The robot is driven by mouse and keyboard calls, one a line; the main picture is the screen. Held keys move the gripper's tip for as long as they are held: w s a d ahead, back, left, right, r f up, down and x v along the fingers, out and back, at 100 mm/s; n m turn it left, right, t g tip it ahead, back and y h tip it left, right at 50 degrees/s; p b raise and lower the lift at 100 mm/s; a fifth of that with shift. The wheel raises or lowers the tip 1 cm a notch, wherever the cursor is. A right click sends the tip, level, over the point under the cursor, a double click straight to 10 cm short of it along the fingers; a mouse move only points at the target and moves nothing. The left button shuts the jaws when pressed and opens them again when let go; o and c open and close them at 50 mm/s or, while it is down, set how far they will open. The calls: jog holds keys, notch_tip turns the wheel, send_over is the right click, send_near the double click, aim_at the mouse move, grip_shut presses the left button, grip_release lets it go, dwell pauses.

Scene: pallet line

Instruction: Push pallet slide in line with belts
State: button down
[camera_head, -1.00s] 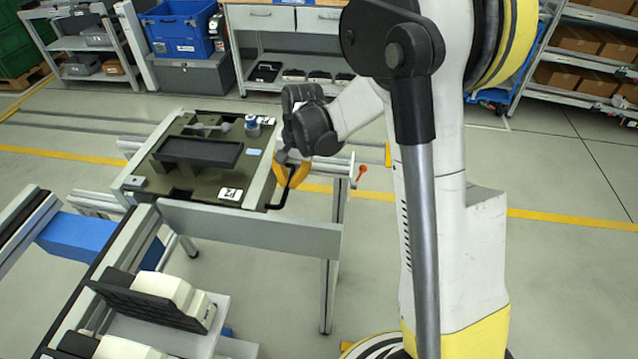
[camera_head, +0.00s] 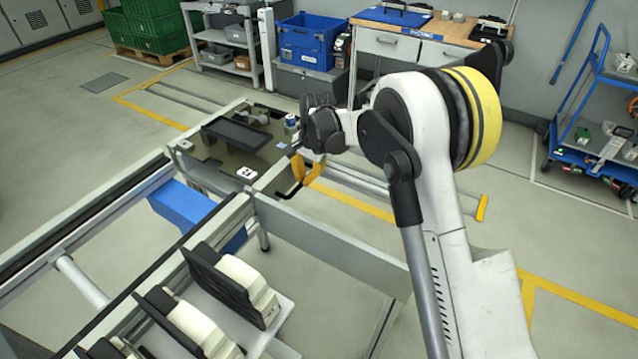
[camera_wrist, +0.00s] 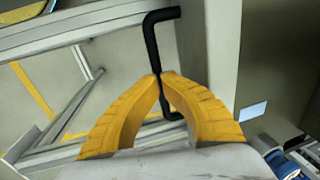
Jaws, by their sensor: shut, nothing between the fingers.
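The pallet slide (camera_head: 212,178) is a metal frame with a dark olive deck, carrying a black tray (camera_head: 236,135). It stands at the far ends of the left belt (camera_head: 110,203) and the right belt (camera_head: 160,277). Its near edge appears to span the space between the two belts, roughly in line; exact alignment is hard to judge. My gripper (camera_head: 306,180), with yellow fingers, is at the slide's right side beside a bent black handle (camera_head: 290,192). In the wrist view my gripper (camera_wrist: 160,76) is shut, its tips against or just beside the handle (camera_wrist: 150,42); contact is unclear.
Black-and-white parts (camera_head: 240,285) stand in a row beside the right belt. A blue beam (camera_head: 190,210) lies between the belts. A workbench (camera_head: 410,40) and a blue bin (camera_head: 310,40) stand behind. A blue cart (camera_head: 595,150) is at right.

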jog(key=shift+w+a, duration=0.3)
jog(key=shift+a, duration=0.25)
jog(key=c, duration=1.5)
grip_release()
jog(key=shift+w+a+f, duration=0.1)
jog(key=shift+w+f, duration=0.05)
jog(key=shift+o, duration=0.2)
notch_tip(320, 180, up, 12)
jog(key=s+d, duration=0.1)
jog(key=d, duration=0.1)
jog(key=shift+s, duration=0.2)
